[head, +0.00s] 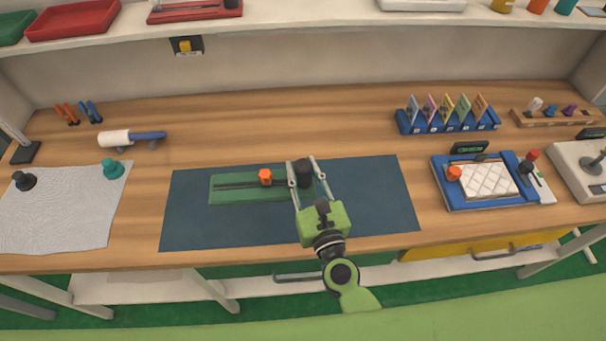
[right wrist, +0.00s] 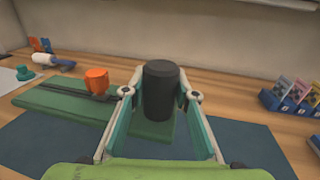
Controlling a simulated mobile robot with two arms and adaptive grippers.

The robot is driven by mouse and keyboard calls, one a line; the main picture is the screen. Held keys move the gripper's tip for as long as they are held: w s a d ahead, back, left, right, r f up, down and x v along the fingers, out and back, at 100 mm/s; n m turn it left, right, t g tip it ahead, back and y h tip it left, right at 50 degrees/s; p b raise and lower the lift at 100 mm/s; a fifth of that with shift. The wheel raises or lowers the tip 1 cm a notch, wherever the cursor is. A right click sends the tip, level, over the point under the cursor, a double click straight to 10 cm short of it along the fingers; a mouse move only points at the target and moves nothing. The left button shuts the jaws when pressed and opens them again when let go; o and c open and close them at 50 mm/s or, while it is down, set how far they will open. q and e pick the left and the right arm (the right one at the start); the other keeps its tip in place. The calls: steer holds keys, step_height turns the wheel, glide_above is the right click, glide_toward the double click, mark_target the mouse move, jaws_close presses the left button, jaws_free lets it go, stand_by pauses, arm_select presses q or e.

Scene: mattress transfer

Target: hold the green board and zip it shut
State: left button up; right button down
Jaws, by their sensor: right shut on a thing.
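The green board (head: 230,190) lies flat on a dark blue mat, with a dark zip track running along its length. A black upright post (head: 304,172) stands at the board's right end. My right gripper (head: 305,170) is shut on this post, with one finger on each side of it in the right wrist view (right wrist: 160,92). The orange pull is just left of the fingers, apart from them. My left gripper is not in view.
The dark mat (head: 370,200) is bare around the board. A grey cloth (head: 60,215) with two knobs and a white roller (head: 115,138) lie to the left. A blue tray (head: 450,200) and a blue card rack (head: 445,125) stand to the right.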

steer(key=shift+w+r, duration=0.1)
steer(key=shift+w, duration=0.4)
steer(key=shift+f+b, duration=6.35)
steer(key=shift+b, duration=0.05)
